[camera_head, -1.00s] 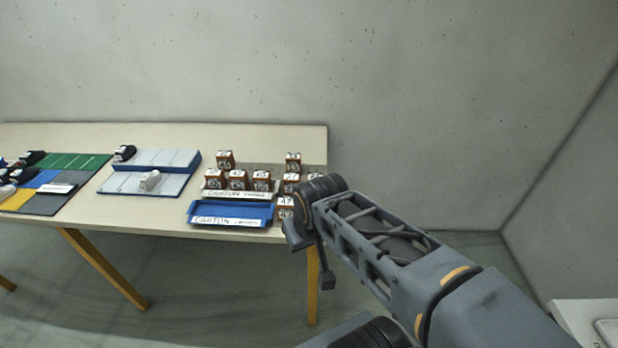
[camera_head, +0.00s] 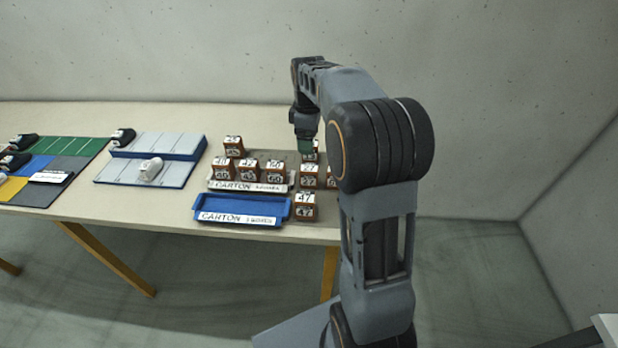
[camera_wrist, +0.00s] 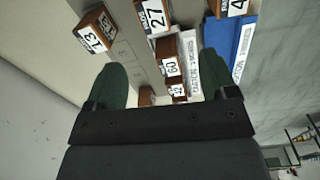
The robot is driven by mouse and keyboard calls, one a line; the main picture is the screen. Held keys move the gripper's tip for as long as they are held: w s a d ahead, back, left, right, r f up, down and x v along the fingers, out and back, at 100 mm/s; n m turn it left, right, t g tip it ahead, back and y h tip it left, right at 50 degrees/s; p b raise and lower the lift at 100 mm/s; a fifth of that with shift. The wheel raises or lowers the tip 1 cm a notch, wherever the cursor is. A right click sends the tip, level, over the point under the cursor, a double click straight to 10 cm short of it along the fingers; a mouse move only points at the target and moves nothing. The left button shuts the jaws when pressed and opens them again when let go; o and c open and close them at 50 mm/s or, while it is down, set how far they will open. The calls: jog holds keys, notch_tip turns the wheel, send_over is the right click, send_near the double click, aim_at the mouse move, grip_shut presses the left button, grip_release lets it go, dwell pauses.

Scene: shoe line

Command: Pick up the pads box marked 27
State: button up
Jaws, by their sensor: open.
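The pads box marked 27 is a small brown box with white number labels. In the head view the box (camera_head: 309,181) stands on the table, right of the grey carton tray. In the wrist view the 27 box (camera_wrist: 153,16) shows at the top, cut by the edge, beyond the fingertips and apart from them. My gripper (camera_head: 306,144) points down over the back of the box group in the head view, behind the 27 box. In the wrist view my gripper (camera_wrist: 160,62) has its green fingers spread wide, with nothing held. It partly hides a box at the back.
Box 47 (camera_head: 304,208) stands in front of box 27, and box 13 (camera_wrist: 96,30) beside it. Box 60 (camera_wrist: 170,60) is among several boxes at the grey carton tray (camera_head: 222,186). A blue carton tray (camera_head: 241,207) lies in front. My arm covers the table's right end.

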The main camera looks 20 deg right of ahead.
aim_at(309, 167)
jog(key=shift+n, duration=0.5)
jog(key=f, duration=0.3)
jog(key=w+f, duration=0.1)
jog(key=f, duration=0.1)
jog(key=d+f, duration=0.1)
jog(key=f, duration=0.2)
jog(key=shift+w+f, duration=0.15)
jog(key=shift+f, duration=0.2)
jog(key=shift+a+f, duration=0.1)
jog(key=shift+f, duration=2.9)
jog(key=c, duration=1)
